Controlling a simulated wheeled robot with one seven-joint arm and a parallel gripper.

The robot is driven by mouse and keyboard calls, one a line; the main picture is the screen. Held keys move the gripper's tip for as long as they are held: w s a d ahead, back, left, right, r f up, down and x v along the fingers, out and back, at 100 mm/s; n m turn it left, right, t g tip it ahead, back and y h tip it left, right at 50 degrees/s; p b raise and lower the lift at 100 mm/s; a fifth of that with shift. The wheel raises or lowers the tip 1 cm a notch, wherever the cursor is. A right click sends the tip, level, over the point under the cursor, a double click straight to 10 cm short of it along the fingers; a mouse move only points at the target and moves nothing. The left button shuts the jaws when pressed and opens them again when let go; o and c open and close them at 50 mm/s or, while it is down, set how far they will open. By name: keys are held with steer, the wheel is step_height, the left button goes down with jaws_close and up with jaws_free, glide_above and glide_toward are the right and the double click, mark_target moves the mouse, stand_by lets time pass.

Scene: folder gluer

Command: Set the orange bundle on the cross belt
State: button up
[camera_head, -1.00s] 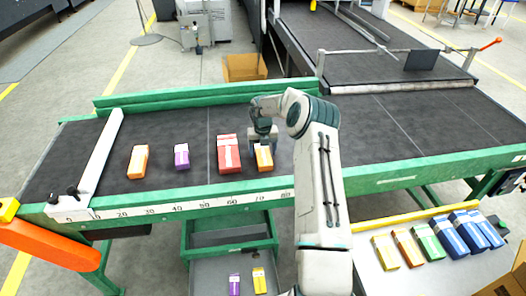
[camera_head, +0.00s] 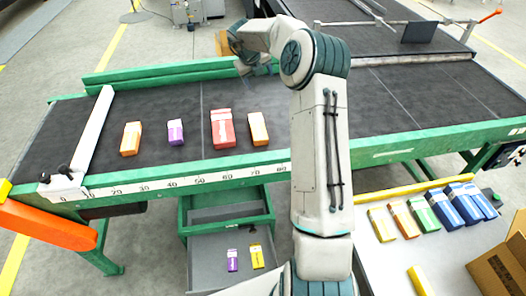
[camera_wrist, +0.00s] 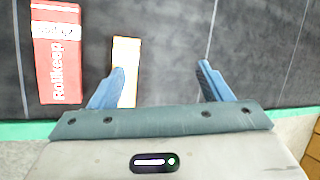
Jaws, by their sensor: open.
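An orange bundle (camera_head: 258,128) with a pale label stands on the dark cross belt (camera_head: 370,108), at the right end of a row. It also shows in the wrist view (camera_wrist: 124,72), partly covered by my left finger. My gripper (camera_wrist: 160,67) is open, with dark belt between its blue fingers. In the head view my gripper (camera_head: 256,70) is raised above the far side of the belt, apart from the bundle. Another orange bundle (camera_head: 131,138) stands at the left end of the row.
A red bundle (camera_head: 221,129) and a purple bundle (camera_head: 175,132) stand in the same row. A white stop bar (camera_head: 95,130) crosses the belt's left end. A side table at right holds several coloured bundles. The belt right of my arm is clear.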

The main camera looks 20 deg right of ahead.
steer(key=s+a+r+n+t, duration=0.1)
steer(key=a+r+n+t, duration=0.5)
steer(key=r, duration=0.4)
steer(key=a+r+n+t, duration=0.4)
steer(key=r+n, duration=0.3)
steer(key=r, duration=0.4)
steer(key=s+a+r+n+y, duration=0.2)
steer(key=s+a+n+y, duration=0.2)
steer(key=s+a+n, duration=0.25)
steer(key=s+a+f+n+g+y, duration=0.25)
steer(key=s+n, duration=0.25)
steer(key=s, duration=0.4)
steer(key=s+a+f+n+g+y, duration=0.1)
steer(key=s+a+f+n, duration=0.2)
steer(key=s+n, duration=0.4)
steer(key=s+d+f+n+g+h, duration=0.1)
steer(key=s+d+f+n+g, duration=0.1)
steer(key=s, duration=0.8)
steer(key=s+d+f+n+g+h, duration=0.1)
steer(key=s+d+f+g+h, duration=0.1)
steer(key=s+d+f+g, duration=0.2)
steer(key=s+f, duration=0.3)
steer(key=s, duration=0.4)
steer(key=shift+n, duration=0.35)
steer(key=shift+d+f+h, duration=0.1)
steer(key=shift+h, duration=0.15)
